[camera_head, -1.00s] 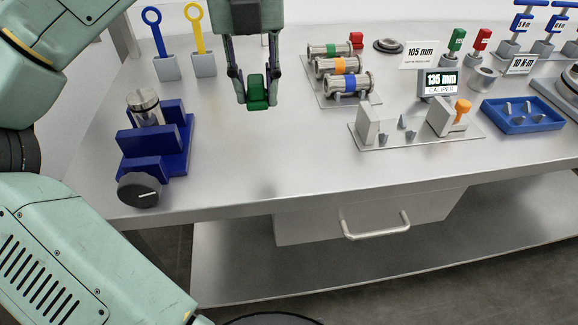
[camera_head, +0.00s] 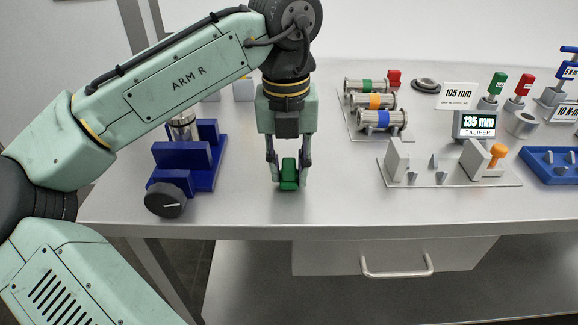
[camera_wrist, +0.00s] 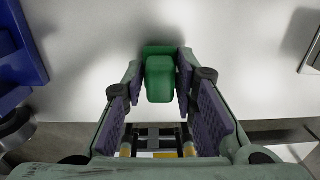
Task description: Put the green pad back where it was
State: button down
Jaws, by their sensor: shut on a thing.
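The green pad (camera_head: 288,172) is held between the fingers of my gripper (camera_head: 288,182). My gripper is shut on it and points down over the bare front part of the steel table, right of the blue vise-like fixture. The pad is close to the tabletop; I cannot tell whether it touches. In the wrist view the green pad (camera_wrist: 160,78) sits between the two purple finger faces of my gripper (camera_wrist: 160,85), with a wider green part at its far end.
The blue fixture (camera_head: 182,158) with a black knob stands left. Green (camera_head: 497,84) and red (camera_head: 523,85) handled pieces stand behind.

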aim_at(287, 164)
jog(key=shift+f, duration=0.2)
jog(key=shift+f, duration=0.2)
jog(key=c, duration=1.3)
grip_release()
jog(key=shift+r, duration=0.15)
notch_tip(287, 164, up, 12)
jog(key=p, duration=0.1)
jog(key=shift+s+a, duration=0.1)
